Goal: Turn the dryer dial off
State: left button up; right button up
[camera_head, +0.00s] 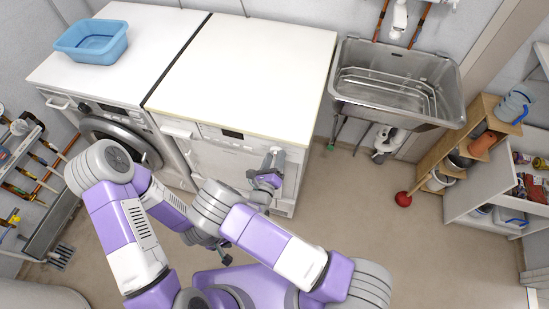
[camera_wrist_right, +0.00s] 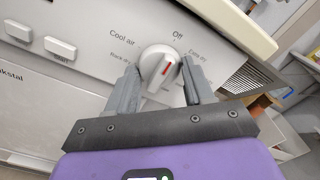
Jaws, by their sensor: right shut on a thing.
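The dryer (camera_head: 240,155) is the white front-loading machine on the right. In the right wrist view its dial (camera_wrist_right: 157,66) is a round white knob with a red mark, under the words "Off", "Cool air" and "Extra dry". The red mark leans up and right; its exact setting is hard to tell. My right gripper (camera_wrist_right: 157,88) has one grey finger on each side of the dial and is shut on it. In the head view the right gripper (camera_head: 274,160) is at the right of the dryer's front panel, hiding the dial.
A washing machine (camera_head: 110,110) stands left of the dryer, with a blue basin (camera_head: 92,42) on top. A metal sink (camera_head: 398,85) is at the right. Shelves (camera_head: 455,150) stand at far right. White buttons (camera_wrist_right: 58,48) lie left of the dial.

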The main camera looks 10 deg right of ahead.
jog(key=o, duration=1)
jog(key=shift+o, duration=0.2)
jog(key=shift+s, duration=0.1)
jog(key=v, duration=0.7)
jog(key=shift+s+p, duration=0.2)
jog(key=shift+p, duration=0.25)
jog(key=shift+a, duration=0.1)
